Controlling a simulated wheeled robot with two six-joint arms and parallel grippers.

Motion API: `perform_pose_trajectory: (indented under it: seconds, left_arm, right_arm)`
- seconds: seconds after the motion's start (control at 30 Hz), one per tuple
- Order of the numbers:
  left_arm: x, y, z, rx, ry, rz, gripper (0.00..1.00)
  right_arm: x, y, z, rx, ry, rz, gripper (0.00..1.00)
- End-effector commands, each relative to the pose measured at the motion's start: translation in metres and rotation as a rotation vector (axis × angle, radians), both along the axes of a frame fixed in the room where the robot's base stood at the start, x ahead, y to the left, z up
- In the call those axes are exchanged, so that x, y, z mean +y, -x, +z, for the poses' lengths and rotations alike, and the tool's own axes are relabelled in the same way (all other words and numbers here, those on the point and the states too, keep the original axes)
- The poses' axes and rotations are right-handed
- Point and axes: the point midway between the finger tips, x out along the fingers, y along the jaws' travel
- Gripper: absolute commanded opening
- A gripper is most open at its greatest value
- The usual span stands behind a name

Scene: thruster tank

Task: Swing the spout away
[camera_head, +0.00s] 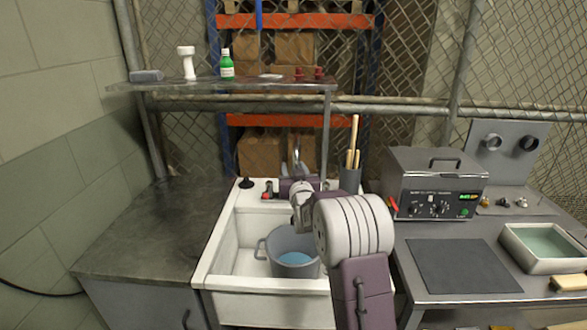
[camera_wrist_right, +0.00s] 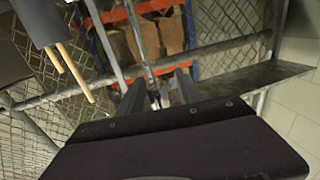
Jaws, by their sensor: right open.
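The metal spout (camera_head: 297,155) stands at the back of the white sink (camera_head: 228,250), mostly hidden behind my right wrist. My right gripper (camera_head: 297,172) reaches over the sink to the spout. In the right wrist view the two dark fingers of this gripper (camera_wrist_right: 158,92) are apart, and the thin shiny spout (camera_wrist_right: 153,92) shows between them. I cannot tell whether either finger touches it. A grey bucket (camera_head: 271,262) with blue water stands in the sink below my arm. My left gripper is out of view.
A red-marked tap handle (camera_head: 267,188) and a black knob (camera_head: 246,183) sit on the sink's back ledge. A grey holder (camera_head: 350,180) with wooden handles stands right of the spout. A shelf (camera_head: 230,87) hangs above. The left counter (camera_head: 150,225) is clear.

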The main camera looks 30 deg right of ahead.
Motion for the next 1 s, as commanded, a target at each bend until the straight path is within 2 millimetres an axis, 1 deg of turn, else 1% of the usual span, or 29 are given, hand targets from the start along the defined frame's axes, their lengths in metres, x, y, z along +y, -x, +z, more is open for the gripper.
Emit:
perform_pose_trajectory:
  seconds: [0.17, 0.2, 0.27, 0.3, 0.33, 1.0]
  left_arm:
    - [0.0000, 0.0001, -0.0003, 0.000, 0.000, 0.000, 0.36]
    - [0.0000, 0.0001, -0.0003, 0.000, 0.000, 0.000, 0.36]
    - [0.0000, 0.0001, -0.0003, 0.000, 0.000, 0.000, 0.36]
    - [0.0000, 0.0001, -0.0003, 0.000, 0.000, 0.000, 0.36]
    - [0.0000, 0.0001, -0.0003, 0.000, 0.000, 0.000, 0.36]
    - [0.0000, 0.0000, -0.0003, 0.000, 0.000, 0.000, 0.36]
  right_arm:
    - [0.0000, 0.0001, -0.0004, 0.001, 0.000, 0.000, 0.41]
    - [0.0000, 0.0001, -0.0004, 0.001, 0.000, 0.000, 0.30]
    - [0.0001, 0.0002, -0.0004, 0.001, 0.000, 0.000, 0.14]
    - [0.0001, 0.0002, -0.0004, 0.001, 0.000, 0.000, 0.03]
    - [0.0001, 0.0002, -0.0004, 0.001, 0.000, 0.000, 0.00]
    - [0.0006, 0.0002, -0.0003, 0.001, 0.000, 0.001, 0.00]
